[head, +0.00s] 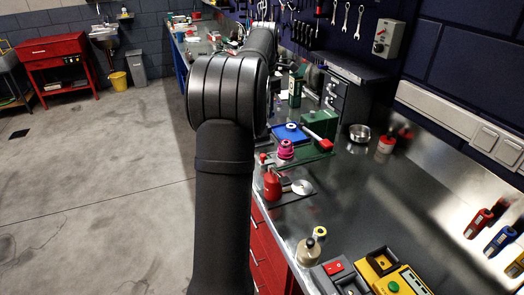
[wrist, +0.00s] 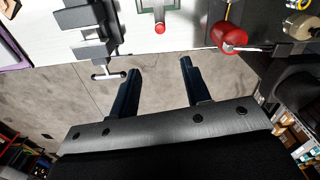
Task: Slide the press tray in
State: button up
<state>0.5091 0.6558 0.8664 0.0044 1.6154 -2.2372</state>
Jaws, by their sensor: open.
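My gripper (wrist: 159,68) shows in the wrist view, its two dark fingers apart with nothing between them. The fingertips point at the bench's front edge, with bare floor behind the gap. Above them, a small green frame with a red knob (wrist: 160,28) sits at the bench edge; I cannot tell for sure whether it is the press tray. In the head view a green press-like unit (head: 322,124) with a red-ended lever stands on the bench, beside a blue flat piece (head: 290,132). My arm hides my gripper in that view.
A grey vise-like clamp (wrist: 88,32) with a bar handle is left of the fingers in the wrist view. A red bulb with a metal rod (wrist: 230,37) is to the right. In the head view, a red can (head: 272,186) stands near the bench's front edge.

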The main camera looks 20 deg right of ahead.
aim_at(277, 155)
notch_tip(277, 155, down, 17)
jog(key=shift+f, duration=0.2)
dwell(0.3)
grip_shut()
